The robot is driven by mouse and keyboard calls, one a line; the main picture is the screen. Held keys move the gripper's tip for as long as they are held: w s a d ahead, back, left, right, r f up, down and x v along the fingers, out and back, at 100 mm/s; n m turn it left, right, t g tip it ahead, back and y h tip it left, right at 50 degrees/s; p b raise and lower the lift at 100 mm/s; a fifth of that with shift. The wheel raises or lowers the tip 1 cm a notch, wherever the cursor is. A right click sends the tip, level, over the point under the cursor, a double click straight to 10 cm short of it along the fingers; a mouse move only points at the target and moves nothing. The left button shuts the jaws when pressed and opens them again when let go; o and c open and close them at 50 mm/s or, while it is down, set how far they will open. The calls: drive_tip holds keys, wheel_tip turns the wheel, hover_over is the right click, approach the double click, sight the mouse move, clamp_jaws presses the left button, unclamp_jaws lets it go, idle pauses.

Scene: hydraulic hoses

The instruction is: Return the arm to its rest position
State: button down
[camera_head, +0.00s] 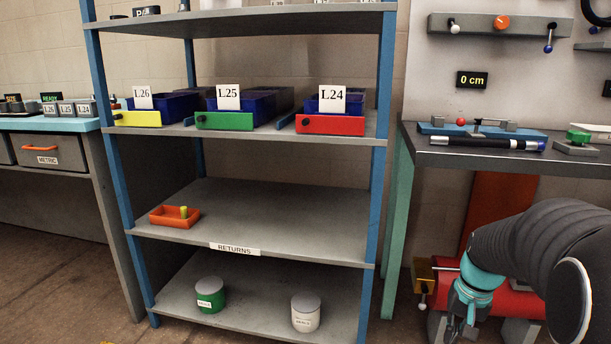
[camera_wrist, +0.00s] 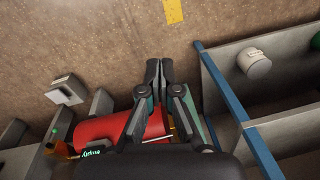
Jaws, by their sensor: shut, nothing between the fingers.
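My arm reaches down at the lower right of the head view. My gripper (camera_head: 459,325) points downward there, in front of a red cylinder-shaped unit under the workbench. In the wrist view my gripper (camera_wrist: 158,64) is shut, with its two fingertips together and nothing between them. The fingers are over bare brown floor, apart from any object. The red unit (camera_wrist: 100,128) lies just left of the fingers in the wrist view, partly hidden by them.
A blue-framed shelf (camera_head: 290,190) stands left of my arm, with labelled bins, an orange tray (camera_head: 175,216) and two containers. A workbench (camera_head: 500,157) with tools is above the red unit (camera_head: 500,297). A blue shelf post (camera_wrist: 222,83) is close right of the fingers.

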drive_tip(key=s+a+r+n+t+p, duration=0.3)
drive_tip(key=s+a+r, duration=0.9)
drive_tip(key=s, duration=0.5)
drive_tip(key=shift+a+r+n+t+h+p, duration=0.35)
drive_tip(key=shift+a+n+t, duration=0.55)
drive_tip(key=shift+a, duration=0.35)
